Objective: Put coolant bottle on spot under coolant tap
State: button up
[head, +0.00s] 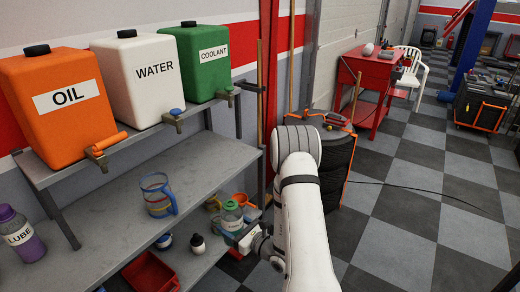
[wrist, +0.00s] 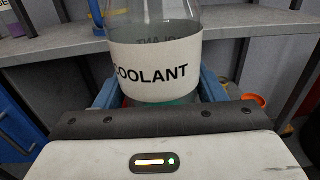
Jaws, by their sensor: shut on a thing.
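The coolant bottle (head: 231,216) is clear with a green cap and a white label, upright near the right end of the shelves in the head view. In the wrist view the bottle (wrist: 155,62) fills the middle, its label reading COOLANT. My gripper (head: 243,236) is shut on it, with blue fingers on both sides. The green coolant tank (head: 203,62) stands at the right of the top shelf, its tap (head: 228,93) overhanging the front edge. I cannot make out a marked spot under the tap. The bottle's base is hidden by my gripper in the wrist view.
White water (head: 140,80) and orange oil (head: 60,95) tanks stand above. Shelf posts and a red post (head: 268,70) are close by.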

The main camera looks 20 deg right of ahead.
aim_at(233, 158)
jog(key=z, duration=0.45)
jog(key=i, duration=1.2)
jog(key=z, duration=0.1)
jog(key=k, duration=0.9)
jog(key=z, duration=0.2)
jog(key=i, duration=0.9)
jog(key=u, duration=0.1)
